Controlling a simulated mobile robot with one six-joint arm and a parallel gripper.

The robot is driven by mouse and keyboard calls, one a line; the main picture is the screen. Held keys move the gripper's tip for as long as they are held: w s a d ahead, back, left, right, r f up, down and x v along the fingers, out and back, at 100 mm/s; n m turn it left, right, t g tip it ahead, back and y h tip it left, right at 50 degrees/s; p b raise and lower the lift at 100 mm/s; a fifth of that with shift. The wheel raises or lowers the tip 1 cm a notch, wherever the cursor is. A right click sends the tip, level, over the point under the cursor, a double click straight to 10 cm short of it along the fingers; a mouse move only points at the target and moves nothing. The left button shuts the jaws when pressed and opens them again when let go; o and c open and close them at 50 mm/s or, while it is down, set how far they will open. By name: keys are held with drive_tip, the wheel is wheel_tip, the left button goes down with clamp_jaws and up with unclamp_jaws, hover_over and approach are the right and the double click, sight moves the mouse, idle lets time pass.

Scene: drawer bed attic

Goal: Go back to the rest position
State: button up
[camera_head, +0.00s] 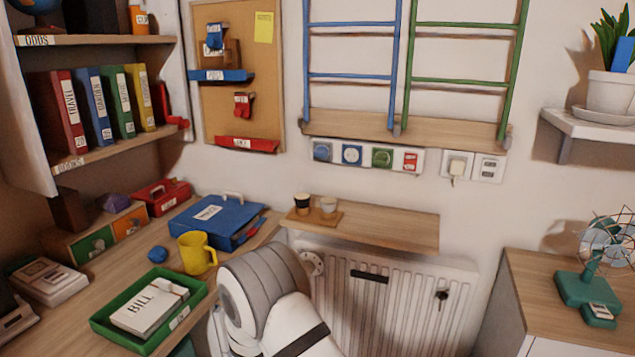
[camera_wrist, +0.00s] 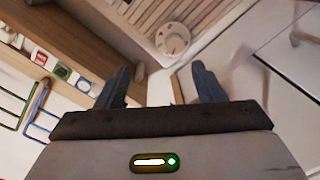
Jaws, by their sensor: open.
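My gripper (camera_wrist: 157,88) shows in the wrist view with its two dark fingers apart and nothing between them. Beyond the fingers are the radiator's round valve dial (camera_wrist: 172,39), a wooden shelf edge and pale surfaces. In the head view my white and grey arm rises from the bottom centre in front of the radiator (camera_head: 400,310), and the gripper itself is hidden there. The arm stands just right of the yellow mug (camera_head: 196,253) on the desk.
A green tray (camera_head: 112,329) holds a paper marked BILL. A blue binder (camera_head: 213,221) lies behind the mug. A wooden shelf (camera_head: 395,228) with two small cups runs above the radiator. A green fan (camera_head: 590,285) stands on the right cabinet.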

drive_tip(key=w+d+r+m+g+y+p, duration=0.1)
drive_tip(key=w+r+g+y+p, duration=0.15)
drive_tip(key=r, duration=0.45)
drive_tip(key=w+d+r+m+g+y+p, duration=0.1)
drive_tip(key=r+y+p, duration=0.25)
drive_tip(key=r, duration=0.35)
drive_tip(key=s+d+r+m+g+y+p, duration=0.1)
drive_tip(key=s+d+r+g+y+p, duration=0.25)
drive_tip(key=r, duration=0.65)
drive_tip(key=s+d+r+m+g+h+p, duration=0.1)
drive_tip(key=s+d+r+g+p, duration=0.1)
drive_tip(key=s+d+r, duration=0.3)
drive_tip(key=s+d+r+m+g+h+p, duration=0.1)
drive_tip(key=s+d+r+p, duration=0.3)
drive_tip(key=s, duration=0.9)
drive_tip(key=s+d+r+m+g+h+p, duration=0.1)
drive_tip(key=s+d+r+g+p, duration=0.3)
drive_tip(key=s, duration=0.5)
wheel_tip(320, 180, up, 2)
drive_tip(key=d, duration=0.3)
drive_tip(key=shift+r+h, duration=0.15)
drive_tip(key=shift+h, duration=0.2)
